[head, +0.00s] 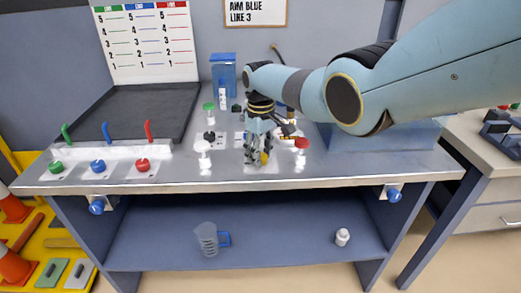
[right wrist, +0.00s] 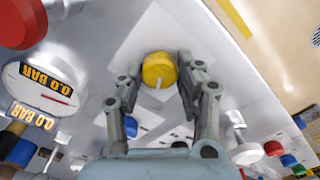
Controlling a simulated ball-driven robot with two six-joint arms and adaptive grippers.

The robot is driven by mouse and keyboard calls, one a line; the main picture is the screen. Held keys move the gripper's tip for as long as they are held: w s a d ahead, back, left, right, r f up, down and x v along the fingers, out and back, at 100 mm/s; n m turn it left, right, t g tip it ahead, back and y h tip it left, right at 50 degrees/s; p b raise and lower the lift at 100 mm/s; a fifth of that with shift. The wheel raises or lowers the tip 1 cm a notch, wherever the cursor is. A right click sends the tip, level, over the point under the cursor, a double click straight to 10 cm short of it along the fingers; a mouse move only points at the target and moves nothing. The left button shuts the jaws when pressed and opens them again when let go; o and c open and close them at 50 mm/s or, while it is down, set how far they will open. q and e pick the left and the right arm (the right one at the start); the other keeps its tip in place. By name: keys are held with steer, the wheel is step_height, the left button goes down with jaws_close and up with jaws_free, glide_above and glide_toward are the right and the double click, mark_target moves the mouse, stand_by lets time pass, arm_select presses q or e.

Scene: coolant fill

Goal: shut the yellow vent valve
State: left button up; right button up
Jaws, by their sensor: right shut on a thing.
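The yellow vent valve (head: 264,157) is a round knob near the front edge of the metal bench, partly hidden by my right gripper in the head view. In the right wrist view the yellow knob (right wrist: 159,68) shows a white pointer mark on its face. My right gripper (head: 257,156) reaches down to it from above. In the right wrist view its two fingers (right wrist: 160,80) are on either side of the knob and closed on it. My left gripper is not in view.
A gauge (right wrist: 47,83) in the right wrist view reads 0.0 BAR. A red knob (head: 301,143) and a white-topped fitting (head: 203,147) stand close by. Green (head: 56,167), blue (head: 98,166) and red (head: 142,165) knobs line the left front. A jug (head: 207,238) is on the lower shelf.

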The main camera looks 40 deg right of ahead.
steer(key=m+p, duration=0.1)
steer(key=m, duration=0.4)
steer(key=shift+m, duration=0.3)
stand_by(0.4)
steer(key=o, duration=1.1)
steer(key=shift+o, duration=0.2)
step_height(320, 180, up, 12)
